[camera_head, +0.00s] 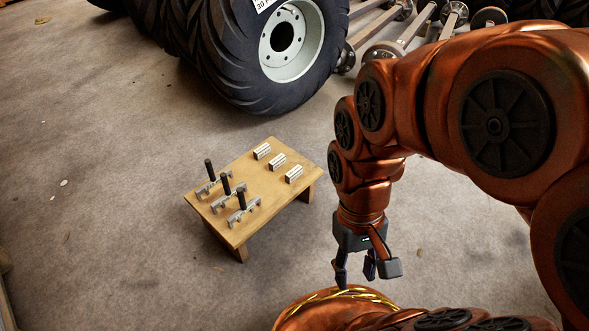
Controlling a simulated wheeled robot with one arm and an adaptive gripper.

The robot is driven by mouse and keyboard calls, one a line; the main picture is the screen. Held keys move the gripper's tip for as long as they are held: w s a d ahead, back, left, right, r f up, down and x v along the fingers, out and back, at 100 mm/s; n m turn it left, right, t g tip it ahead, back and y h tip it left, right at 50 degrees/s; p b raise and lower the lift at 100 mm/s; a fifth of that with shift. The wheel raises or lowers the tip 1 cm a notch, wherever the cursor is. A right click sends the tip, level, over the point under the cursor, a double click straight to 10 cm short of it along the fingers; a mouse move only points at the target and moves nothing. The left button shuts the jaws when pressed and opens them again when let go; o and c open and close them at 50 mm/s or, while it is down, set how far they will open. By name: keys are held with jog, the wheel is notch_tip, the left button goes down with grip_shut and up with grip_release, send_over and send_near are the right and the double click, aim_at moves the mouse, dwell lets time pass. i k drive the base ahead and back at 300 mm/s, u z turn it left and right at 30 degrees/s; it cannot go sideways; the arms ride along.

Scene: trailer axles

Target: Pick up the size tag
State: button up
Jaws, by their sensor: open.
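A white tag (268,4) with black print, partly reading "20", shows on the large black tyre (245,70) at the top edge of the head view. The frame cuts off the rest of it, and I cannot tell how it is fixed. My gripper (356,278) points down, open and empty, above the floor to the right of the low wooden table. It is far from the tag and apart from the table.
The low wooden table (246,188) bears several dark-handled metal pieces (227,191) and three small silver blocks (277,161). Metal axles (405,40) lie at the top right, beside the tyre. The concrete floor to the left is mostly clear.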

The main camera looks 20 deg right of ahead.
aim_at(293, 174)
jog(key=k, duration=1.1)
jog(key=u, duration=0.95)
jog(key=i, duration=1.15)
jog(key=z, duration=0.5)
jog(key=i, duration=0.65)
jog(key=z, duration=0.45)
